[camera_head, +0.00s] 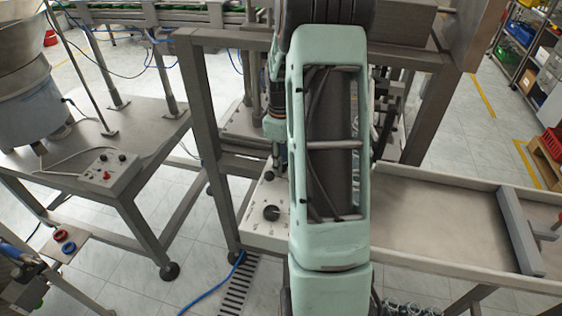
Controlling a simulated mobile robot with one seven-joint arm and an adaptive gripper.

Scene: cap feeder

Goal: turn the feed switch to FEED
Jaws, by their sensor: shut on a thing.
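A pale control panel (256,228) stands at the middle, left of my arm, and its right part is hidden behind the arm. It carries a round black knob (270,212) and small dark marks too small to read. A grey control box (103,181) on the left table has a red button and small dark knobs. I cannot tell which control is the feed switch or where it points. My arm covers the centre of the view, and my gripper is hidden behind it.
A feeder bowl (28,100) stands on the left table (125,140). A dark steel frame (203,100) surrounds the machine behind my arm. A long metal tray (440,215) extends right. A blue hose (213,288) lies on the floor by a drain grate (238,285).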

